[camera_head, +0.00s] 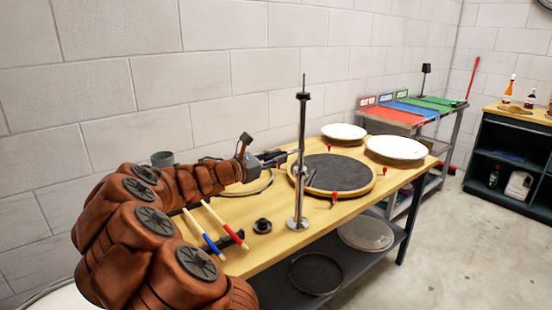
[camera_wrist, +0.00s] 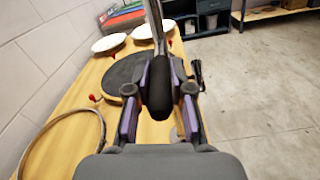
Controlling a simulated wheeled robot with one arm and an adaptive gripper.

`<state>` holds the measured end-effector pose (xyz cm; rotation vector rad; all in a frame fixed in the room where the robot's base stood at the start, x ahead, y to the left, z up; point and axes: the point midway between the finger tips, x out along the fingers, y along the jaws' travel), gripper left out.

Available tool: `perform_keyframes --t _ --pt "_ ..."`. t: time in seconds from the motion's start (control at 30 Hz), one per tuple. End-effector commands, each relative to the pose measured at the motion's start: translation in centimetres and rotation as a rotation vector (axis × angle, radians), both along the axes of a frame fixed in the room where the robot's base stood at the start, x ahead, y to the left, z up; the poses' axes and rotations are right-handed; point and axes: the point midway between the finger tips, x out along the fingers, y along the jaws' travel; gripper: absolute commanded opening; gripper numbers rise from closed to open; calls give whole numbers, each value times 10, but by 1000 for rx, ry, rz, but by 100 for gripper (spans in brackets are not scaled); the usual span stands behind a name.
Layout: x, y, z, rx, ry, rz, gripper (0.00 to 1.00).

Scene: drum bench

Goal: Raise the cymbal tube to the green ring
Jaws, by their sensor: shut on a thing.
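The cymbal stand stands upright on the bench, with its round metal base (camera_head: 298,223) near the front edge. Its shiny cymbal tube (camera_head: 302,122) rises from the base, with a black piece near its thin top. The tube also shows in the wrist view (camera_wrist: 154,25). My gripper (camera_head: 290,153) comes from the left and meets the stand around mid-height. In the wrist view its two purple-lined fingers (camera_wrist: 158,95) are closed around a dark rounded part in line with the tube. I cannot make out a green ring in either view.
Drumsticks (camera_head: 215,231) and a small black round part (camera_head: 262,226) lie left of the base. A dark drum pad (camera_head: 335,174) lies behind and right of the stand, with white drumheads (camera_head: 396,149) beyond. A wall runs along the back; open floor lies right.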

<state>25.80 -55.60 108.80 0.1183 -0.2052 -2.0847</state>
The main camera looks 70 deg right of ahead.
Motion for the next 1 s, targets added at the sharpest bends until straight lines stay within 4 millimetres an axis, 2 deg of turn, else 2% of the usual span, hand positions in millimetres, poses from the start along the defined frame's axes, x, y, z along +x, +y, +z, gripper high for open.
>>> perform_keyframes --t 0.37,0.57,0.77,1.0 --pt "0 0 0 0 0 0 0" --pt "0 0 12 0 -1 0 0" --pt "0 0 46 -3 -1 1 0" --pt "0 0 99 -5 -1 0 0"
